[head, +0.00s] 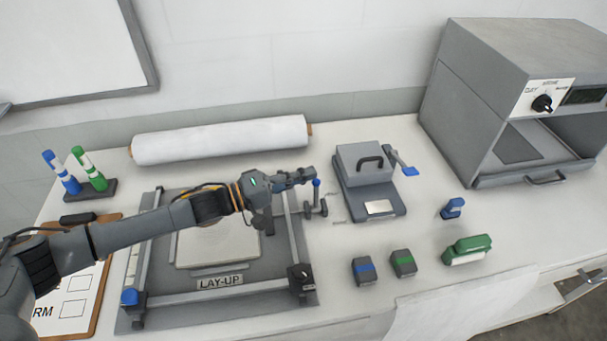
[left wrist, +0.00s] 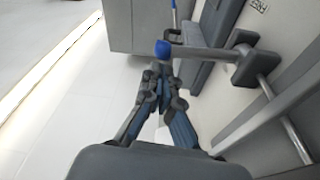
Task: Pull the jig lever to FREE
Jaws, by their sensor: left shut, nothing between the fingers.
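The lay-up jig (head: 218,310) is a grey frame on the bench. At its back right corner a lever with a blue knob (head: 316,183) stands up on a grey crank arm. In the left wrist view the blue knob (left wrist: 162,48) shows just beyond the fingertips, with its grey arm running right to a dark block. My left gripper (head: 308,174) is shut and empty, with its tips close beside the knob; I cannot tell whether they touch it. It also shows in the left wrist view (left wrist: 160,72). My right gripper is not in view. The FREE marking is not readable.
A small grey press (head: 372,205) with a blue-tipped handle stands right of the lever. A large grey machine (head: 500,95) is at the back right. A white roll (head: 220,140) lies behind the jig. Blue and green blocks (head: 403,263) sit at the front right.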

